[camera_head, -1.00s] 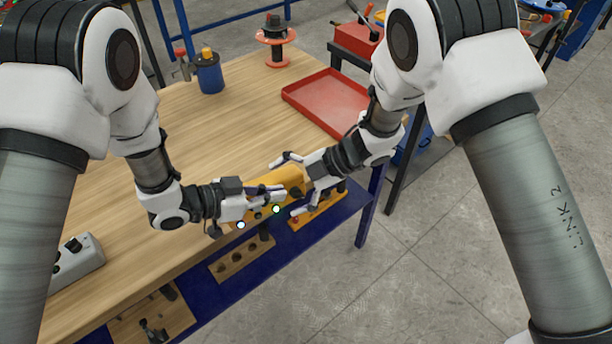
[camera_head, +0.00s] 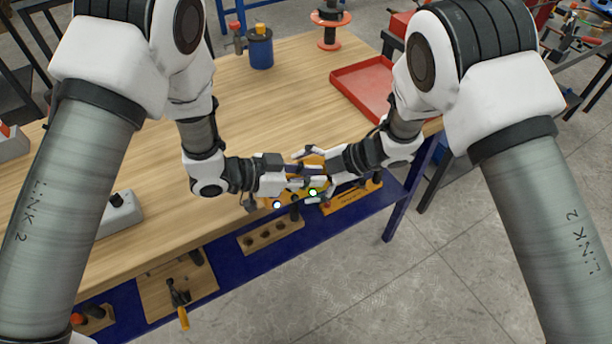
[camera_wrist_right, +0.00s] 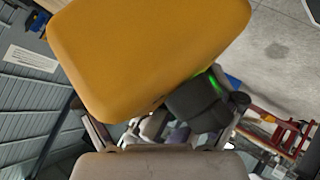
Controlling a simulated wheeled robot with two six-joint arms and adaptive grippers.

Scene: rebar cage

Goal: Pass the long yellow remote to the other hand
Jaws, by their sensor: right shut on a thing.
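The long yellow remote (camera_head: 312,160) is off the tabletop near the table's front edge, between my two grippers, and mostly hidden by them in the head view. Its broad yellow end (camera_wrist_right: 150,50) fills the upper middle of the right wrist view. My right gripper (camera_head: 316,172) comes in from the right and is shut on the remote. My left gripper (camera_head: 296,180) comes in from the left and lies against the remote, very close to the right one. Its fingers overlap the remote and the other gripper, so its grip is unclear.
The wooden table (camera_head: 270,110) is clear in its middle. A blue pot (camera_head: 260,50), a red-orange spool (camera_head: 330,30) and a red tray (camera_head: 365,90) stand toward the back. A grey switch box (camera_head: 120,213) is at the left. Wooden holders (camera_head: 270,236) sit along the blue front shelf.

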